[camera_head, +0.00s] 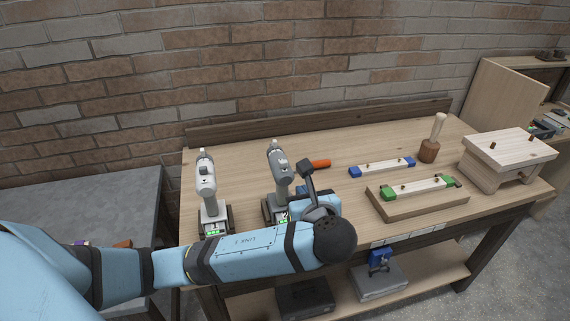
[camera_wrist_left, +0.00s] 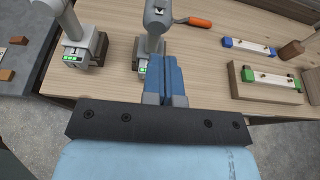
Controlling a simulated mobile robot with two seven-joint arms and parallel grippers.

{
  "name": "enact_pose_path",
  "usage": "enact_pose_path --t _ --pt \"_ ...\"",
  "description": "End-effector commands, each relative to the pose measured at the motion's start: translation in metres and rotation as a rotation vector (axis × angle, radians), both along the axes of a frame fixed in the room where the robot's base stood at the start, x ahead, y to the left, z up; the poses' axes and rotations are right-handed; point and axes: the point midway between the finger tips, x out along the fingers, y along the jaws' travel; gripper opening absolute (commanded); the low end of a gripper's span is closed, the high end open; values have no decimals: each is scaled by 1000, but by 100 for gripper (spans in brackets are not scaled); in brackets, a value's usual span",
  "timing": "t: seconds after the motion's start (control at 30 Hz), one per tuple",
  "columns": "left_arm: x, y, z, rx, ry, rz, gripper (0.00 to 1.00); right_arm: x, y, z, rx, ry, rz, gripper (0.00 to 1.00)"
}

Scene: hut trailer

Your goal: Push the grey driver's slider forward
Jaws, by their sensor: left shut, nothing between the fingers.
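The grey driver (camera_head: 279,165) stands upright on its battery base on the wooden bench. A small dark mark shows on its upper body, but I cannot clearly make out the slider. In the left wrist view the grey driver (camera_wrist_left: 155,20) is cut off by the top edge. My left gripper (camera_head: 301,190) is beside the driver, on its right in the head view. In the left wrist view its blue fingers (camera_wrist_left: 167,60) are together and empty, overlapping the driver's lower part. I cannot tell whether they touch it. My right gripper is not in view.
A white driver (camera_head: 206,180) stands to the left. An orange-handled tool (camera_head: 320,163) lies behind my gripper. Blue-ended (camera_head: 380,167) and green-ended (camera_head: 420,188) blocks, a mallet (camera_head: 429,150) and a wooden stool (camera_head: 508,150) are to the right. A brick wall stands behind the bench.

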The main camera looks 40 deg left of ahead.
Motion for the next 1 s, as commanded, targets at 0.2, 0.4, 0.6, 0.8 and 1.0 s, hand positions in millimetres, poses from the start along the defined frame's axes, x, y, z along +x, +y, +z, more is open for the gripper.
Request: enact_pose_path --t 0.2,0.4,0.6,0.8,1.0 --pt "0 0 0 0 1 0 0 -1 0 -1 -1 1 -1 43" --pt "4 6 -2 0 2 1 0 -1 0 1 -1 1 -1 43" --pt "25 30 -11 3 1 2 0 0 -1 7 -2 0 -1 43" --pt "52 62 -24 1 3 1 0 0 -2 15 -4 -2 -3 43" --pt "74 88 -28 -1 1 1 0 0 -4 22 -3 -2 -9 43"
